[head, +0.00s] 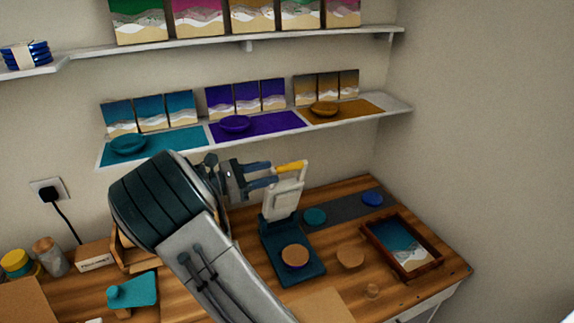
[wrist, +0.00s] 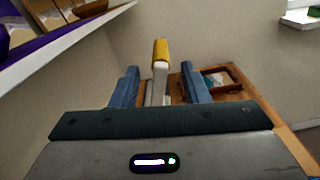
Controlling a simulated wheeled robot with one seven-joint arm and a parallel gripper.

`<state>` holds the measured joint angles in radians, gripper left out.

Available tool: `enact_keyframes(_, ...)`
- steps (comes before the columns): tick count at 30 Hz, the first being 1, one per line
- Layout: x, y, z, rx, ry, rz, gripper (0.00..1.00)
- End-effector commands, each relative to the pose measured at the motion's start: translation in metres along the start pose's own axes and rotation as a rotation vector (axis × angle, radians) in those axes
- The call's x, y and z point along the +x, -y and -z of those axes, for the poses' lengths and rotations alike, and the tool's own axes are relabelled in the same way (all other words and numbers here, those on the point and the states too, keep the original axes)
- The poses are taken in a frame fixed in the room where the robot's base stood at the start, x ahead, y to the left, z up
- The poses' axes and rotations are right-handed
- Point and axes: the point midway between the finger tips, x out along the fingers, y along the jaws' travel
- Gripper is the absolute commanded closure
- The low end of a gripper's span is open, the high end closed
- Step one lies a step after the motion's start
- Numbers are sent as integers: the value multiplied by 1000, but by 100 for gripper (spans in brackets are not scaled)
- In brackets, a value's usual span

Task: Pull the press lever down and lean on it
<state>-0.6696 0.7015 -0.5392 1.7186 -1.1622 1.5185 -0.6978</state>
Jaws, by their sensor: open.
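The press (head: 283,228) stands on the wooden bench, with a dark base and a pale upper part raised and tilted back. Its lever has a yellow grip (head: 291,167) at the top. A round wooden-topped disc (head: 295,256) sits on the press base. My gripper (head: 274,175) is open beside the lever, its blue fingers pointing toward the yellow grip. In the wrist view the yellow grip (wrist: 160,52) stands upright between the two fingers (wrist: 160,75), seen beyond them, with gaps on both sides. I cannot tell whether any finger touches it.
A framed wave picture (head: 402,246) lies at the bench's right. A grey mat (head: 345,208) holds a teal disc and a blue disc (head: 372,198). A wooden disc (head: 350,256) lies right of the press. A shelf (head: 392,103) with panels and bowls runs above, close behind my arm.

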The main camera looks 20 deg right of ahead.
Motion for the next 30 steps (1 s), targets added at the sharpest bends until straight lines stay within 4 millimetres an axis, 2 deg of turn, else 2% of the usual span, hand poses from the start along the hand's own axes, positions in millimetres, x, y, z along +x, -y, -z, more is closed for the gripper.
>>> enact_keyframes(3, 26, 0, -2, 0, 1, 4, 59)
enact_keyframes(9, 54, 0, -1, 1, 0, 4, 59)
enact_keyframes(14, 64, 1, 0, 0, 0, 3, 59)
enact_keyframes(22, 65, 1, 0, 1, -1, 2, 59)
enact_keyframes(23, 65, 1, 0, 1, -1, 2, 64)
enact_keyframes(24, 64, 1, 0, 1, -1, 2, 75)
enact_keyframes(27, 64, 0, 0, 1, -1, 2, 100)
enact_keyframes(30, 64, 0, 0, 1, -1, 2, 100)
